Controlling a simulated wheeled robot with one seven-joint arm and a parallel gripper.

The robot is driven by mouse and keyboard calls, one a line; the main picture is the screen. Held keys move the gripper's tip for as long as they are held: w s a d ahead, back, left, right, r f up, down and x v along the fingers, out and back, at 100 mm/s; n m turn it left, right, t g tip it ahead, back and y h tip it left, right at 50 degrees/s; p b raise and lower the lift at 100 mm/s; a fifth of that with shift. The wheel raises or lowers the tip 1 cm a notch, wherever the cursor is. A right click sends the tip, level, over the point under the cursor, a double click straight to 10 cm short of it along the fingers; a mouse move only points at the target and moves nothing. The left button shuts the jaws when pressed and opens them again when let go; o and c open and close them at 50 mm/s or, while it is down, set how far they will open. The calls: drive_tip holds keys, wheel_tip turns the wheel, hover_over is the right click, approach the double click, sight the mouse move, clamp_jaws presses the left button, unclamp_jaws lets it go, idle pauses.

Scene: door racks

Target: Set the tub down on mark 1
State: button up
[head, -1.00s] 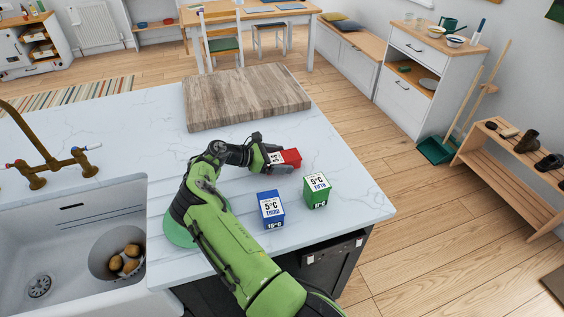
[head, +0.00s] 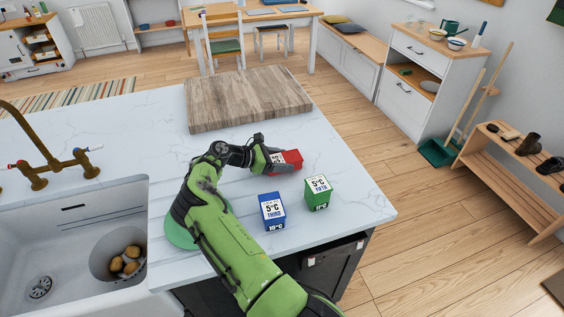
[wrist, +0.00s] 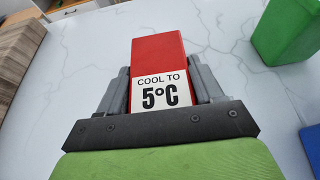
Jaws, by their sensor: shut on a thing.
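A red tub (head: 291,158) with a white label is on or just above the white marble counter; I cannot tell if it touches. In the wrist view the red tub (wrist: 158,62) shows the words "COOL TO 5°C". My gripper (head: 272,159) is shut on the red tub, with one finger on each side of it; the gripper also shows in the wrist view (wrist: 160,90). A green tub (head: 317,192) and a blue tub (head: 272,210) stand upright in front of it. I see no mark labelled 1 in these views.
A wooden board (head: 247,98) lies on the counter (head: 345,190) behind my gripper. A sink (head: 75,235) with a brass tap (head: 45,160) is at the left. The counter's right side is bare.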

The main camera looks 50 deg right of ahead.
sight(278, 159)
drive_tip(key=r, duration=0.3)
drive_tip(key=shift+w+a+r, duration=0.15)
drive_tip(key=shift+w+a, duration=0.1)
drive_tip(key=shift+a, duration=0.15)
drive_tip(key=w+a, duration=0.2)
drive_tip(key=a, duration=0.2)
drive_tip(key=w+a, duration=0.3)
drive_tip(key=a, duration=0.2)
drive_tip(key=w+a, duration=0.2)
drive_tip(key=a, duration=0.3)
drive_tip(key=shift+w+b, duration=0.35)
drive_tip(key=shift+w+a, duration=0.2)
drive_tip(key=shift+a, duration=0.3)
